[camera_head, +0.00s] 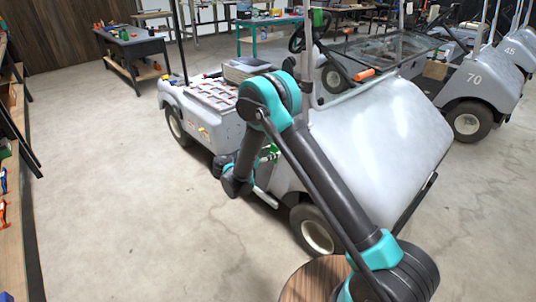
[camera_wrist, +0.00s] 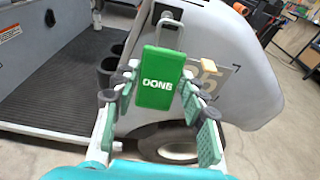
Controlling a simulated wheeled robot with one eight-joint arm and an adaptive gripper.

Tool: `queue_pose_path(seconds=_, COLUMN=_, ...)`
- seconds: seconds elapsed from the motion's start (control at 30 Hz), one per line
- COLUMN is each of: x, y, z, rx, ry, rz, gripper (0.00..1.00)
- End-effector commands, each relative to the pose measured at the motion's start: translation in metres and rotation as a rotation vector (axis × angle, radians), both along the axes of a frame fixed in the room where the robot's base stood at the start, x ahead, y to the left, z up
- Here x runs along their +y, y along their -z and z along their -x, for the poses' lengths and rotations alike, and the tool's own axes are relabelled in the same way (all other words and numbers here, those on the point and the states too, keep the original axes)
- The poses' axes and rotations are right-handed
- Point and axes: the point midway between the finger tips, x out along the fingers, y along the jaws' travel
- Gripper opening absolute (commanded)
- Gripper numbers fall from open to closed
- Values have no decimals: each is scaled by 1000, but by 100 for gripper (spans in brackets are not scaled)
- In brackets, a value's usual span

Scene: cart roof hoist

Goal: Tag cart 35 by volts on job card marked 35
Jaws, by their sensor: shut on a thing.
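In the wrist view, a green tag (camera_wrist: 160,78) with white lettering, seemingly DONE, stands upright between the fingers of my gripper (camera_wrist: 161,84), which is shut on it. The tag's metal loop (camera_wrist: 182,30) overlaps a dark knob on the grey cart (camera_wrist: 225,35); I cannot tell whether it is around the knob or in front of it. A number plate (camera_wrist: 215,78) behind the right finger is partly hidden and its number is unclear. In the head view the near cart (camera_head: 375,125) has its battery bay (camera_head: 212,93) exposed, and a bit of green (camera_head: 270,152) shows at my gripper.
Cart 70 (camera_head: 474,85) and cart 45 (camera_head: 512,50) stand at the right. A dark workbench (camera_head: 133,47) and a teal bench (camera_head: 270,22) stand at the back. A round wooden top (camera_head: 315,280) is close in front. The floor at left is clear.

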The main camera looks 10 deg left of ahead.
Motion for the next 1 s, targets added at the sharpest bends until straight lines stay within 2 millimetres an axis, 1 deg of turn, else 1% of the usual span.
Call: queue_pose_path(seconds=1.0, x=-34, y=4, z=-44, rx=-1, ry=0, rz=-1, gripper=7)
